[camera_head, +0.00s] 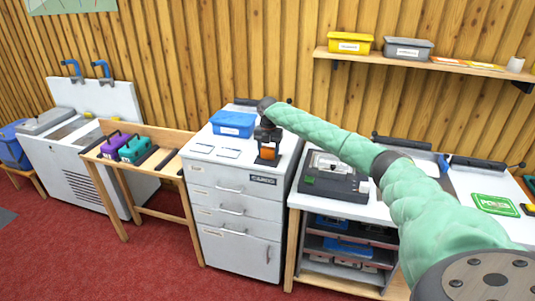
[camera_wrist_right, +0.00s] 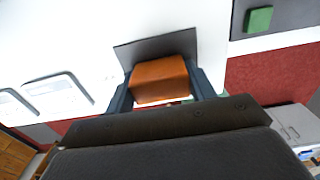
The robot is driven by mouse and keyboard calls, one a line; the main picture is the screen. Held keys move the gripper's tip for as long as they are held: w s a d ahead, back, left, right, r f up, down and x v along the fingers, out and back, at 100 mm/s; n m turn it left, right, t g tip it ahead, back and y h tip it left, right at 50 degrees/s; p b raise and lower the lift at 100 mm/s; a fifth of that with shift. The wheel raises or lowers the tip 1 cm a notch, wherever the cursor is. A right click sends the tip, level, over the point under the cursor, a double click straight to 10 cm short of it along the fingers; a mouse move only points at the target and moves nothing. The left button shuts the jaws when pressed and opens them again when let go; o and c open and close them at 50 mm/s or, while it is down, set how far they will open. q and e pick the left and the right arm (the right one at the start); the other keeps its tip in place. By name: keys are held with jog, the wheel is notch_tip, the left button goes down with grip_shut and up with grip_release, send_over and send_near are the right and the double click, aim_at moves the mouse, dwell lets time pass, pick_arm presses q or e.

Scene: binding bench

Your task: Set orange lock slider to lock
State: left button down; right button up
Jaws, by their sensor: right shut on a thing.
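An orange block (camera_head: 267,153) stands on a dark plate on top of the white drawer cabinet, at its right side. In the right wrist view the orange block (camera_wrist_right: 160,80) fills the space between my fingers, with the dark plate (camera_wrist_right: 150,48) just beyond it. My right gripper (camera_head: 268,143) points down from above and is shut on the orange block. The gripper hides part of the block, and I cannot make out a separate slider or any lock marking. My left gripper is not in view.
A blue bin (camera_head: 233,123) stands behind and left of the block on the white cabinet (camera_head: 205,178). A dark device with a green button (camera_head: 310,180) is on the bench to the right. Purple (camera_head: 114,146) and teal (camera_head: 136,149) cases sit on the wooden rack at left.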

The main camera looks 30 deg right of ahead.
aim_at(269, 147)
jog(key=shift+w+d+r, duration=0.1)
jog(key=shift+d+r, duration=0.05)
jog(key=shift+r, duration=0.05)
jog(key=o, duration=1.4)
jog(key=shift+w+f, duration=0.1)
jog(key=shift+f, duration=0.1)
jog(key=shift+r, duration=0.35)
jog(key=shift+r+b, duration=0.4)
notch_tip(269, 147, up, 5)
jog(key=shift+f+b, duration=0.15)
jog(key=shift+b, duration=0.7)
jog(key=shift+d+r, duration=0.1)
jog(key=shift+r, duration=0.7)
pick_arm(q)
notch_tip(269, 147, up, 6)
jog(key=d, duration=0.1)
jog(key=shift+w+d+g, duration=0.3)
